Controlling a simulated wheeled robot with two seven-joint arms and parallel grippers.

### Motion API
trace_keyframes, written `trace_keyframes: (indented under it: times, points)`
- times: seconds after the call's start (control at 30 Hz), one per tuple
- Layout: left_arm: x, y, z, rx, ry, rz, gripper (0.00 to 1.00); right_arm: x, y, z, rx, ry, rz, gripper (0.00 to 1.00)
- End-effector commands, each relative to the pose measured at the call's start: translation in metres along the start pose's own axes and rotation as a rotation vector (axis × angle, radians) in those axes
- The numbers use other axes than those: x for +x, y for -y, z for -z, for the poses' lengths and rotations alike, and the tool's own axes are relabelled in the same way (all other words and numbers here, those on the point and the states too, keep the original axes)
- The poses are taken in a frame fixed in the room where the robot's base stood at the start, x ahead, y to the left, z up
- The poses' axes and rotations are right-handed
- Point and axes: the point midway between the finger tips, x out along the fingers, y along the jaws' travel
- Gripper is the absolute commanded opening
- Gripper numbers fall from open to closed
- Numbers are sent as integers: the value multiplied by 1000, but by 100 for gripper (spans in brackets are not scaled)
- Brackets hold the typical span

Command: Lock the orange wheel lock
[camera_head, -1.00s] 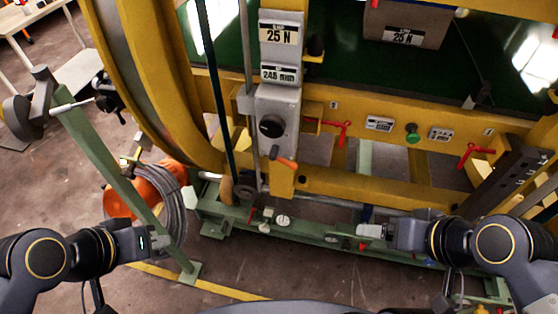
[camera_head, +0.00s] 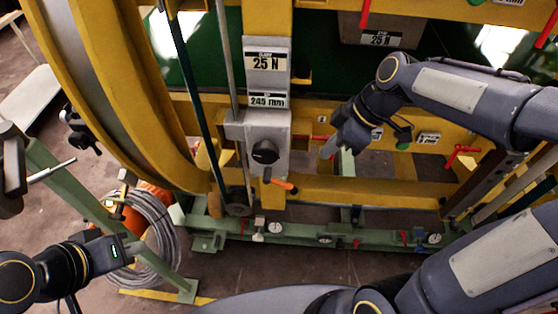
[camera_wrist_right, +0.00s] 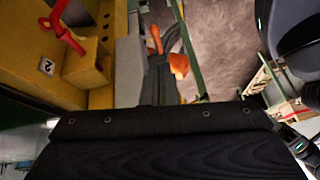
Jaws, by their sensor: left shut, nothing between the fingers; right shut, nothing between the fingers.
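The orange lock handle (camera_head: 280,183) sticks out to the lower right below the grey box with the black knob (camera_head: 264,152) on the yellow frame. My right gripper (camera_head: 329,150) is shut and empty. It is to the right of the handle and a little above it in the head view, apart from it. In the right wrist view, orange parts (camera_wrist_right: 178,65) show around the dark fingers (camera_wrist_right: 159,78); which of them is the handle I cannot tell for sure. My left gripper (camera_head: 135,248) is shut and empty at the lower left, in front of the coiled grey cable.
A red valve handle (camera_head: 461,153) sits on the yellow frame at the right. A green base rail (camera_head: 300,238) with small gauges runs along the floor. A cable coil (camera_head: 150,230) and a slanted green post (camera_head: 85,195) stand at the left.

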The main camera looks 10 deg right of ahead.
Motion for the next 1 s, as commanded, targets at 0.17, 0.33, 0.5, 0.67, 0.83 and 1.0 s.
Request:
trace_keyframes:
  times: [0.17,0.33,0.5,0.67,0.83,1.0]
  points:
    - [-4,-2,2,0,0,0,0,10,-15,10,-138,14,42,0]
    - [-4,-2,2,0,0,0,0,12,-17,11,-168,15,49,0]
    - [-4,-2,2,0,0,0,0,12,-17,11,-166,15,48,0]
    - [-5,-2,2,0,0,0,0,16,-17,11,-165,15,49,0]
    - [-7,-3,3,0,0,0,0,40,-14,10,-165,18,54,0]
    - [-9,-4,4,0,0,0,0,76,-13,10,-164,19,55,0]
